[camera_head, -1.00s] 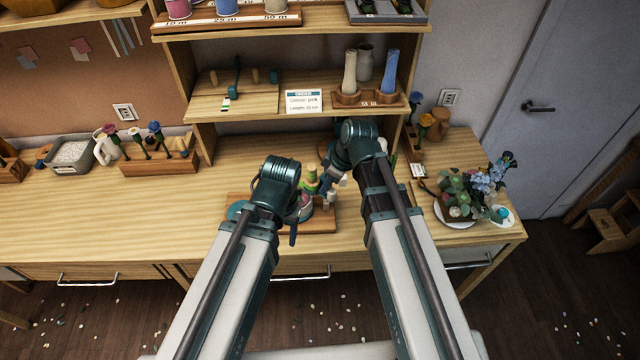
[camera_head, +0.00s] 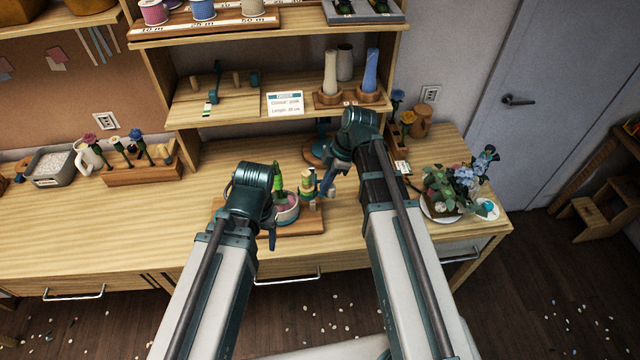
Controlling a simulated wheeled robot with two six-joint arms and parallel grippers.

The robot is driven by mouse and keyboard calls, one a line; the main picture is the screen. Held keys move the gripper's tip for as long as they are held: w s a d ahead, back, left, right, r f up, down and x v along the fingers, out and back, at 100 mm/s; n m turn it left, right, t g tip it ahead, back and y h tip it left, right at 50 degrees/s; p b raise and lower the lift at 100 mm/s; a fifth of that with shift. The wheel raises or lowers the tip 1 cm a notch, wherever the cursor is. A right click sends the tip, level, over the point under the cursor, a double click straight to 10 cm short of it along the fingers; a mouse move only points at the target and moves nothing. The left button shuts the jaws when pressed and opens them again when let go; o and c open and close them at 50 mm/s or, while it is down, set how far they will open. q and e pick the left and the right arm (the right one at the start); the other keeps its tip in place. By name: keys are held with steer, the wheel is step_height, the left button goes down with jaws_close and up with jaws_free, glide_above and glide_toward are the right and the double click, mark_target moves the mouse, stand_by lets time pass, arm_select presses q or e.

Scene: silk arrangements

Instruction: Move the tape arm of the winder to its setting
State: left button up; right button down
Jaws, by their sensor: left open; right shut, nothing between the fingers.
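A wooden board (camera_head: 305,227) on the desk bears a pink spool-like piece (camera_head: 287,211) and a post with green and yellow bands (camera_head: 307,186). On the middle shelf, a pegged wooden board has a dark teal lever (camera_head: 214,84) and a coloured strip at its front. I cannot tell for sure which is the winder or its tape arm. My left gripper (camera_head: 272,236) is open beside the pink piece, mostly hidden by its own wrist. My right gripper (camera_head: 327,181) is shut and empty, just right of the banded post; whether they touch is unclear.
A card (camera_head: 285,103) on the shelf reads pink and a length, seemingly 20 cm. A flower arrangement (camera_head: 460,186) sits at the desk's right end; a flower rack (camera_head: 140,165) stands left. The desk's left front is clear.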

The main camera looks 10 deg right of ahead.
steer(key=shift+w+d, duration=0.25)
steer(key=shift+d, duration=0.4)
steer(key=shift+w+d, duration=0.2)
steer(key=shift+d, duration=0.1)
arm_select(q)
steer(key=shift+r, duration=0.1)
stand_by(0.4)
